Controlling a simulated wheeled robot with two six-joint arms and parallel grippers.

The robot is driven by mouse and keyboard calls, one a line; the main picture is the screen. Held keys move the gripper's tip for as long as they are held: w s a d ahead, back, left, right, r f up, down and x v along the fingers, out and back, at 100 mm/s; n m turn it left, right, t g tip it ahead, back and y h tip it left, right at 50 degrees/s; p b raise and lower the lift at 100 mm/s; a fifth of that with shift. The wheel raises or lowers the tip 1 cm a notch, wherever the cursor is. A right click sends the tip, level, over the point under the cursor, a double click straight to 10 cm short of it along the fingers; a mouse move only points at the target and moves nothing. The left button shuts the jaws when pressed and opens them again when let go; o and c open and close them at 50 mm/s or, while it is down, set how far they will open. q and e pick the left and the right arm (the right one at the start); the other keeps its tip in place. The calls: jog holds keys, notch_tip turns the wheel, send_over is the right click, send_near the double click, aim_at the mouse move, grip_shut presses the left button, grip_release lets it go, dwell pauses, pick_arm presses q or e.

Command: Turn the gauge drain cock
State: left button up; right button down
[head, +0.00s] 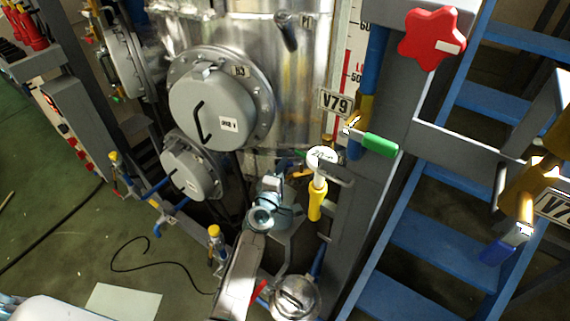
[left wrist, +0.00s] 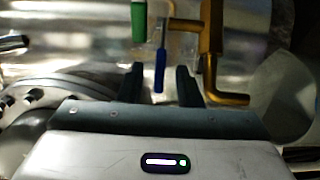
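In the left wrist view a small blue lever (left wrist: 160,72) hangs below a brass cross-piece, with a bent brass pipe (left wrist: 211,62) to its right. This looks like the drain cock. A green handle (left wrist: 138,20) hangs at upper left. My left gripper (left wrist: 160,78) is open, its dark fingers either side of the blue lever in the picture; no contact shows, and depth is hard to judge. I cannot make out the blue lever there. My right gripper is not seen.
A shiny tank (head: 305,85) with a round grey cover (head: 212,110) stands behind. A yellow handle (head: 316,202) hangs below a white round tag (head: 321,156). A red star-shaped handwheel (head: 430,38) and blue stairs (head: 440,225) are at right. Open floor lies at left.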

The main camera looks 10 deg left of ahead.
pick_arm(q)
jog(key=shift+w+d, duration=0.1)
jog(key=shift+w, duration=1.05)
grip_shut()
